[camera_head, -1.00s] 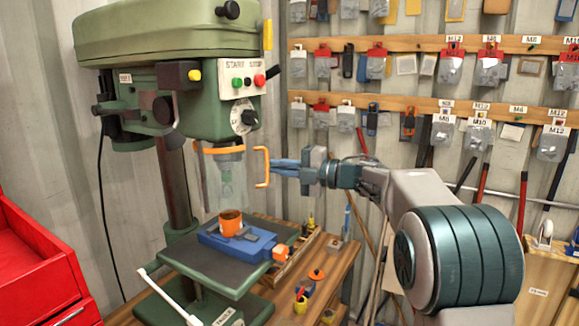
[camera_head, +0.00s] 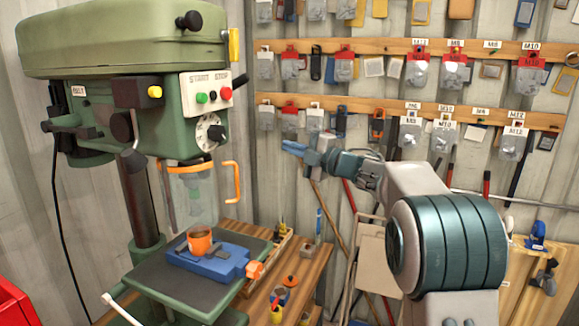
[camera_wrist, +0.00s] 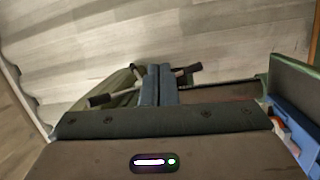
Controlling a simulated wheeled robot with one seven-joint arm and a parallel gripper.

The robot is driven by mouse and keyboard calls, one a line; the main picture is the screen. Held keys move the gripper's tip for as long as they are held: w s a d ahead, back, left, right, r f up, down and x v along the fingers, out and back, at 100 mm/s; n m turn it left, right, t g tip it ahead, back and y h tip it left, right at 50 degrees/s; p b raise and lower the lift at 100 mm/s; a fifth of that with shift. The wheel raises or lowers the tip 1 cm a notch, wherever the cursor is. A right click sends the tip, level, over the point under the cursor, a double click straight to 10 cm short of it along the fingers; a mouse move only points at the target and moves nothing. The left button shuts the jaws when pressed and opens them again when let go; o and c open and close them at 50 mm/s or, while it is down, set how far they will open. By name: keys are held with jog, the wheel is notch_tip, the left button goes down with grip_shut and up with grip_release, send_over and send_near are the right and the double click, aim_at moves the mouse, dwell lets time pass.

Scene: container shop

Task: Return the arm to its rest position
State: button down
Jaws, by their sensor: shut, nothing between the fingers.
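My gripper (camera_head: 294,148) is raised at the middle of the head view, to the right of the drill press. Its blue fingers are together with nothing between them, and it points left toward the press. In the wrist view the fingers (camera_wrist: 158,85) lie side by side. My gripper is apart from the clear guard (camera_head: 190,195) and its orange handle (camera_head: 237,182). My arm extends from the lower right of the head view.
The green drill press (camera_head: 120,45) stands at left with a blue vise (camera_head: 207,262) holding an orange cup-like part (camera_head: 199,240). A wooden bench (camera_head: 300,270) lies beneath. Pegged wall rails (camera_head: 380,112) hang behind. A red cabinet (camera_head: 12,305) is at lower left.

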jog(key=s+d+r+m+t+h, duration=0.1)
jog(key=s+d+m+t+h, duration=0.15)
jog(key=d+m+h, duration=0.3)
jog(key=s+d+r+m+t+h, duration=0.1)
jog(key=d+m+t+h, duration=0.35)
jog(key=m, duration=0.25)
jog(key=s+d+f+m+g+h, duration=0.4)
jog(key=s+d+f+m+h, duration=0.25)
jog(key=s+m, duration=0.2)
jog(key=s+f+m+g, duration=0.2)
jog(key=s+f, duration=0.4)
jog(key=s, duration=0.4)
jog(key=s+a+f+m+g, duration=0.1)
jog(key=s+f+g, duration=0.3)
jog(key=s, duration=0.6)
jog(key=s+f+m+g, duration=0.3)
jog(key=s+f+g, duration=0.1)
jog(key=s+f, duration=0.4)
jog(key=shift+s+a+f+y, duration=0.15)
jog(key=shift+s+f+y, duration=0.2)
jog(key=shift+s, duration=0.6)
